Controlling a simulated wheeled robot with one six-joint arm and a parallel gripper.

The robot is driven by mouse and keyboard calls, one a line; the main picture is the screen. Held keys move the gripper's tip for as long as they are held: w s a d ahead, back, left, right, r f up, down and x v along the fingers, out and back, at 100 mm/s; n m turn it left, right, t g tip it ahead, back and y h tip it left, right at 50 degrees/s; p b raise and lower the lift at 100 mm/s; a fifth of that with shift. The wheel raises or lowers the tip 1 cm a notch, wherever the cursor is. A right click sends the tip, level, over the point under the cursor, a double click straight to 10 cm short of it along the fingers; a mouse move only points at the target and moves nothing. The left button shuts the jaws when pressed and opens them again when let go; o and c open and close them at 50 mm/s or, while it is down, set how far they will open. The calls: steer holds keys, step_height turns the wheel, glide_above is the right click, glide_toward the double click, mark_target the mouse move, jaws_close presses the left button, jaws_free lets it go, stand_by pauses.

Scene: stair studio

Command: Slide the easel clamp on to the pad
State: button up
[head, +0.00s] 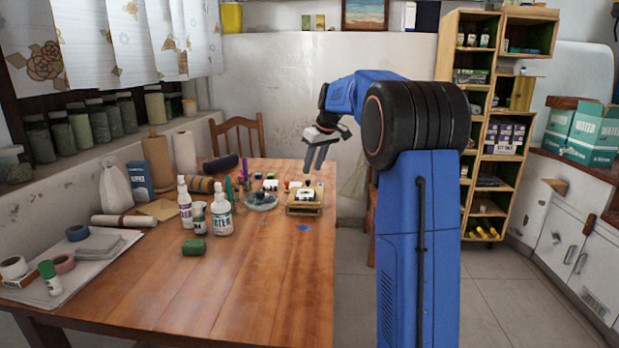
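My gripper (314,160) points down above the back right of the wooden table (250,300). Its two dark fingers show a gap with nothing between them. Below it, a small light-wood stand (304,210) holds a small dark and white item (305,195), possibly the easel clamp; it is too small to tell. A flat blue round patch (304,227) lies on the table in front of the stand, perhaps the pad. My gripper is well above the stand and touches nothing.
Left of the stand are a glass dish (262,200), white bottles (222,210) and a green block (194,247). Rolls and tape lie at the far left. A chair (238,135) stands behind the table. The table's front right is clear.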

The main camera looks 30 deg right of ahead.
mark_target(310, 187)
steer(key=shift+x, duration=2.7)
steer(key=shift+s, duration=0.1)
jaws_close()
